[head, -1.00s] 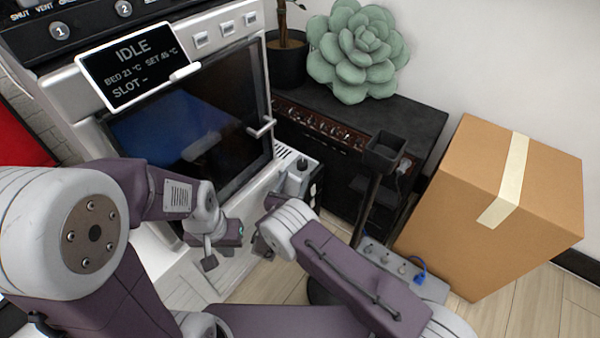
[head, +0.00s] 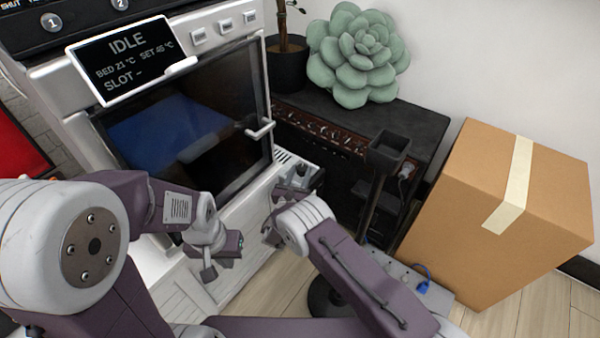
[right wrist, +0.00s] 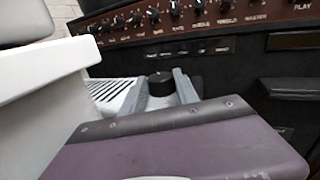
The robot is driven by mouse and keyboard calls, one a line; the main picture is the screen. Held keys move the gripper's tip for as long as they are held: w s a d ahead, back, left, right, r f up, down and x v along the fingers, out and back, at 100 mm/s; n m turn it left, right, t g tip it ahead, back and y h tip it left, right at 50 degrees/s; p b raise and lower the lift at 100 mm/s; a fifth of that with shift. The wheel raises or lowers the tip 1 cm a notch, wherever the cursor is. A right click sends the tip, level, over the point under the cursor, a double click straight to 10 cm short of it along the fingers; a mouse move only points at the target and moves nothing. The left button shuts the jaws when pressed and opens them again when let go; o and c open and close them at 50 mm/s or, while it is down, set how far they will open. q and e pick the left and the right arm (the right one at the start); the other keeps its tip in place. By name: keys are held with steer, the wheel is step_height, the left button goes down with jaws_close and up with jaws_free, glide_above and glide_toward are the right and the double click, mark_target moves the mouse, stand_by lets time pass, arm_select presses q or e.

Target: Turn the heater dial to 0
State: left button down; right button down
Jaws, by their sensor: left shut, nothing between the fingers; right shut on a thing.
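The black round dial (right wrist: 160,83) stands by a vented white ledge in the right wrist view. The grey fingers of my right gripper (head: 297,183) lie on either side of it and are shut on it. In the head view the fingers largely hide the dial, and I cannot read its setting or any marks. My left gripper (head: 209,272) is shut and empty, low in front of the white machine (head: 240,215), apart from the dial.
The machine's screen (head: 125,60) reads IDLE. A black amplifier (head: 425,125) with a row of knobs stands behind the dial, bearing a green succulent-shaped cushion (head: 358,55). A dark stand (head: 388,148) and a cardboard box (head: 480,210) are to the right.

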steer(key=n+y+p, duration=0.2)
steer(key=d+y+p, duration=0.1)
steer(key=y+p, duration=0.1)
steer(key=shift+r+n+t, duration=0.25)
steer(key=shift+n+t, duration=0.05)
steer(key=shift+n, duration=0.1)
steer(key=shift+f+n+y+p, duration=0.3)
steer(key=shift+n+y, duration=0.4)
steer(key=shift+y, duration=0.4)
steer(key=c, duration=0.9)
jaws_free()
steer(key=shift+s, duration=0.1)
steer(key=s+p, duration=0.1)
steer(key=s, duration=0.2)
steer(key=s+p, duration=0.2)
steer(key=s, duration=0.1)
steer(key=s+d+p, duration=0.1)
steer(key=s, duration=0.2)
